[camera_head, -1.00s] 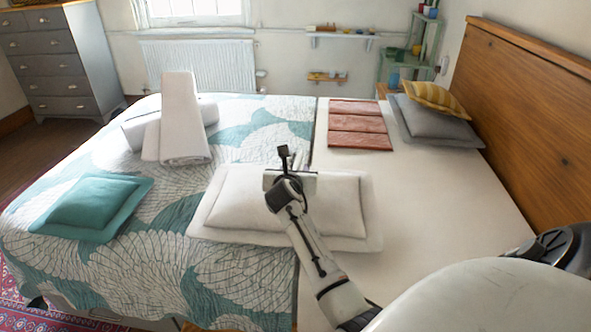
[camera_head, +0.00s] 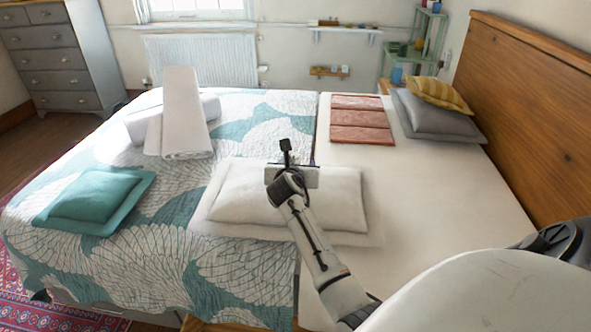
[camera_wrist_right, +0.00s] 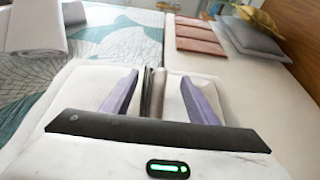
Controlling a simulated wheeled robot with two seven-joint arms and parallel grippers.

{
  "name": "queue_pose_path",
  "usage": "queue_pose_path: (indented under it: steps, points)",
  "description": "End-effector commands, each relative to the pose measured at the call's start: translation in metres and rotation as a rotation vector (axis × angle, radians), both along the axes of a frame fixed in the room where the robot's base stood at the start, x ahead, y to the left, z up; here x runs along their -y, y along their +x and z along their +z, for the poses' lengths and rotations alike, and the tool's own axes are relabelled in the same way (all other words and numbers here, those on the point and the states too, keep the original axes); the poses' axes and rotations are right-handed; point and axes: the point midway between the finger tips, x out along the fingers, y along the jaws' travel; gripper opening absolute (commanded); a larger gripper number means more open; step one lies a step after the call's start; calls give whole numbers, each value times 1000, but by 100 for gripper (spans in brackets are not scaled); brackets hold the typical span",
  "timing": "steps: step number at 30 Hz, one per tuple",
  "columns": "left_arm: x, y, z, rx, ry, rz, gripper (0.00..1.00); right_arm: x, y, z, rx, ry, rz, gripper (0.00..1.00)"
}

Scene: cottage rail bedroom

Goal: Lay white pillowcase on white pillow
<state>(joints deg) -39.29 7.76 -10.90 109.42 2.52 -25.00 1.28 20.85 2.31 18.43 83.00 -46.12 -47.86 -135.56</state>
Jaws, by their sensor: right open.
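A plump white pillow with a flat white border (camera_head: 235,195) lies across the middle of the bed. I cannot tell whether the border is part of the pillow or a separate pillowcase. A folded white cloth (camera_head: 182,120) is draped over a white bundle on the quilt, farther left. My right gripper (camera_head: 300,166) is over the white pillow's far side, its fingers mostly hidden by its own body. In the right wrist view the gripper (camera_wrist_right: 160,88) has two purple-grey fingers spread apart, pointing toward the bed's far side. A dark and brownish strip shows between them; I cannot tell what it is. My left gripper is out of view.
A teal cushion (camera_head: 95,196) lies on the patterned quilt at left. Folded reddish cloths (camera_head: 361,118) and a grey pillow (camera_head: 437,120) under a yellow cushion (camera_head: 441,94) lie at the back right. The wooden headboard (camera_head: 540,110) bounds the right. Bare sheet (camera_head: 435,190) lies right of the pillow.

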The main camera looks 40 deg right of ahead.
Motion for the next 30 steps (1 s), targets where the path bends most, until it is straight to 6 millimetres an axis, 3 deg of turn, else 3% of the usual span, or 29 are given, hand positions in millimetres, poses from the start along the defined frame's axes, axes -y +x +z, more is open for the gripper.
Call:
queue_pose_path:
  steps: [15,21,26,30]
  points:
    - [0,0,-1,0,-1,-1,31,-71,-57,37,2,0,1,54]
    - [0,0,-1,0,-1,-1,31,-85,-68,43,3,4,0,54]
    - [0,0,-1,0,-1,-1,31,-102,-71,21,85,109,9,54]
    - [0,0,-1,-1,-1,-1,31,-134,-78,-25,244,358,7,54]
